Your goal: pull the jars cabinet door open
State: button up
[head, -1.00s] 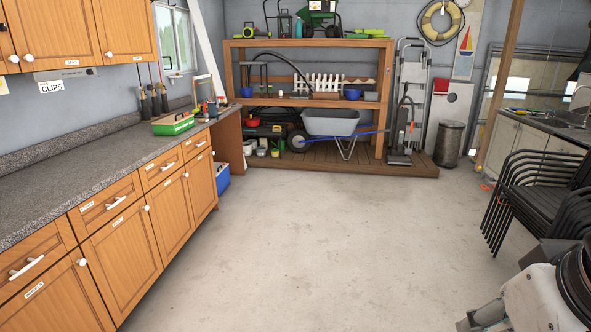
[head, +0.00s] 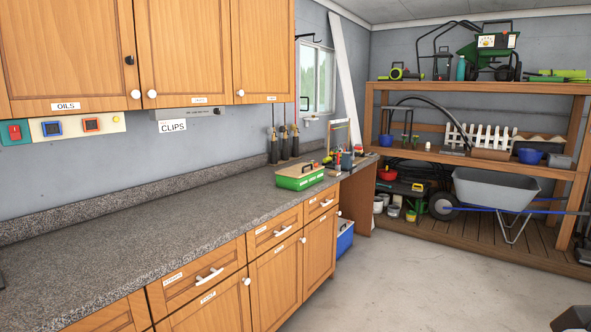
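Wooden wall cabinets hang at the upper left of the head view, all shut. The middle door (head: 180,50) and the right door (head: 262,45) have white knobs and labels too small to read. Below the counter, the lower cabinet doors (head: 275,280) and drawers (head: 200,279) are also shut, with small labels that I cannot read. I cannot tell which door is the jars one. My gripper is not in view; only a dark piece, perhaps of my arm, shows at the bottom right.
The grey counter (head: 150,235) runs along the left wall, with a green toolbox (head: 300,180) toward its far end. A blue bin (head: 345,240) stands past the lower cabinets. A wheelbarrow (head: 495,187) and wooden shelves (head: 480,88) are at the back. The floor (head: 430,285) is clear.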

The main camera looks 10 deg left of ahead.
aim_at(183, 47)
jog(key=i+j+u, duration=0.15)
jog(key=i+u, duration=0.75)
jog(key=i+l+u, duration=0.3)
jog(key=i+u, duration=0.15)
jog(key=i, duration=0.1)
